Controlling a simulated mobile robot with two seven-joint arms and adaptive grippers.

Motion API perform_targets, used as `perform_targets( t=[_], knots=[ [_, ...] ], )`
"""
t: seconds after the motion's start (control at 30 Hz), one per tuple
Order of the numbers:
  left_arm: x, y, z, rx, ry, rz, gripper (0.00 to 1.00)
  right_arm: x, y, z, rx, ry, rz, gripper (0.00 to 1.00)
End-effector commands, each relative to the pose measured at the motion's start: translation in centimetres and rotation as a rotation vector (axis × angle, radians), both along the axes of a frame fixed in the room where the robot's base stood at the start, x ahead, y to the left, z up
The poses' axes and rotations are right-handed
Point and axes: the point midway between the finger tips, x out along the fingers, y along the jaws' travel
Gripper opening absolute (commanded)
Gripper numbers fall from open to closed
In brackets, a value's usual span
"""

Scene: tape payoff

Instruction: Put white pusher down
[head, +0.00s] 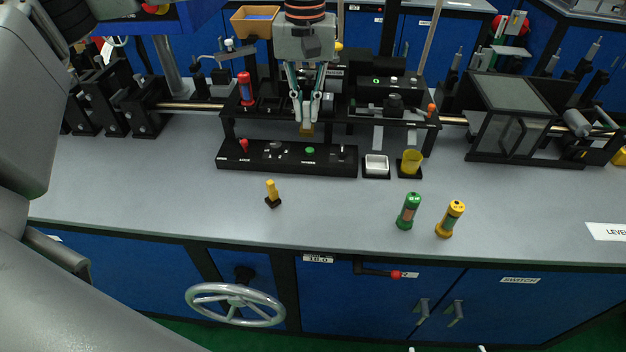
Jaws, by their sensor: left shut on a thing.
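My left gripper (306,112) points down over the black bench fixture at the top centre. It is shut on a small tan piece (307,130), of which only the lower end shows below the fingertips. That piece hangs over the back edge of the control panel; I cannot tell whether it touches anything. No clearly white pusher can be made out. A yellow peg on a dark square foot (272,194) stands upright on the open bench. Two small pale tips show at the bottom edge, perhaps my right gripper, almost wholly cut off.
The black control panel (286,159) has a red lever and a green button. A white tray (376,165) and yellow cup (411,162) stand to its right. A green cylinder (408,211) and yellow cylinder (450,219) stand near the front edge. The bench's front left is clear.

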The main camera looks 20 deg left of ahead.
Motion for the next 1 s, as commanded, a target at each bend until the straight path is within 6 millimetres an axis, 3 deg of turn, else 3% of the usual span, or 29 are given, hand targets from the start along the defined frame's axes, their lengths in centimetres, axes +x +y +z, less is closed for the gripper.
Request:
perform_targets(
  t=[0.03, 0.4, 0.6, 0.77, 1.0],
  knots=[
    [-0.1, 0.0, -1.5, 0.000, 0.005, 0.000, 0.00, 0.0, -0.1, -0.1, -0.001, 0.000, 0.000, 1.00],
    [-0.2, 0.0, -10.4, 0.000, 0.004, -0.001, 0.00, -0.2, -0.3, -0.7, -0.005, 0.008, -0.002, 1.00],
    [0.0, 0.0, -13.0, -0.001, 0.000, -0.001, 0.00, -0.2, -0.3, -0.9, -0.007, 0.011, -0.002, 1.00],
    [0.0, 0.0, -13.7, -0.001, -0.001, 0.000, 0.00, -0.2, -0.3, -0.9, -0.007, 0.011, -0.002, 1.00],
    [-0.1, 0.0, -17.0, 0.000, 0.001, 0.001, 0.00, -0.1, -0.3, -0.6, -0.006, 0.008, -0.003, 1.00]
  ],
)
